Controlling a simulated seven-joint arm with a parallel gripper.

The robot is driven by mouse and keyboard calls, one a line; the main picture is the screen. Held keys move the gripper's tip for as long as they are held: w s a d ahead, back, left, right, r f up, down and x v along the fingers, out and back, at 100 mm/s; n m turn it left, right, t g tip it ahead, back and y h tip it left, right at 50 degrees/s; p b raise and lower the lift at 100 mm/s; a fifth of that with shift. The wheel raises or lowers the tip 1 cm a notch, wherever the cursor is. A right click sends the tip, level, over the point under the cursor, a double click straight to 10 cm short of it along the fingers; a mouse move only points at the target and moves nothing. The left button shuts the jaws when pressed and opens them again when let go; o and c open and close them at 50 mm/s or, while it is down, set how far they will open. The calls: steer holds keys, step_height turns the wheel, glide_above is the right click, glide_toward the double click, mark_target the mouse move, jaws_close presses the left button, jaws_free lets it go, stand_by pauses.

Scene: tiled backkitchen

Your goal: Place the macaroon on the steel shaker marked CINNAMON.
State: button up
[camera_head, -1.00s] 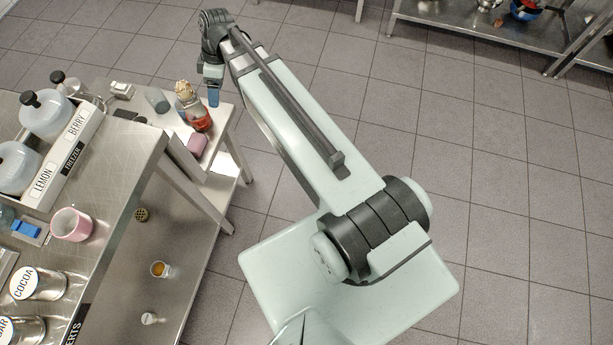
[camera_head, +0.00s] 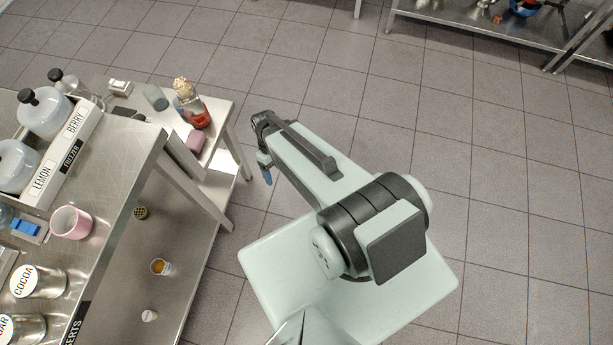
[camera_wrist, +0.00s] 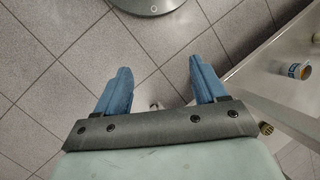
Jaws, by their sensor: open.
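My gripper (camera_head: 266,168) hangs over the floor to the right of the small side table in the head view, pointing down. I cannot make out a macaroon for certain; a small pink rounded object (camera_head: 197,141) lies on the side table, too small to identify. No label reading CINNAMON shows. A steel shaker with a white lid marked COCOA (camera_head: 38,282) stands on the steel counter at lower left, and another lid (camera_head: 20,329), cut off by the frame, reads "AR".
The side table (camera_head: 222,112) holds a bottle with red contents (camera_head: 193,105). The counter holds a rack labelled LEMON and BERRY (camera_head: 62,152) and a pink cup (camera_head: 71,222). A lower shelf (camera_head: 190,240) carries a small cup (camera_head: 160,267).

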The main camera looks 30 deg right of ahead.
steer(key=s+d+f+m+g, duration=0.1)
steer(key=s+f, duration=0.3)
steer(key=s, duration=0.4)
steer(key=s+d+f+m+g+h, duration=0.1)
steer(key=s+f+m, duration=0.1)
steer(key=s+f, duration=0.2)
steer(key=s, duration=0.3)
steer(key=shift+s+d+m, duration=0.35)
steer(key=shift+d+m, duration=0.05)
